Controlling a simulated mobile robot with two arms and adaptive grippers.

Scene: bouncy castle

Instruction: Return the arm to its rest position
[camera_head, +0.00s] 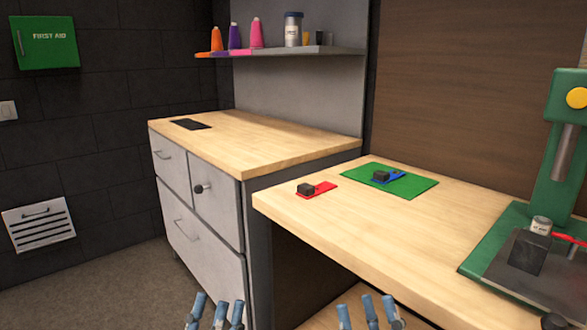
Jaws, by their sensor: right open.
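My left gripper (214,314) shows at the bottom edge, left of centre, in front of the grey cabinet. Its blue-tipped fingers point up and stand apart, with nothing between them. My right gripper (367,314) shows at the bottom edge, right of centre, below the front edge of the right workbench. Its fingers are also spread and empty. Only the fingertips of both are in view; the rest of both arms is out of the picture. Neither gripper visibly touches anything.
The wooden workbench (390,229) holds a red piece (322,188) and a green mat (412,185) with small dark blocks. A green press (554,140) stands at right. A grey cabinet (217,210) stands left, below a shelf (340,50). The floor (110,290) at lower left is clear.

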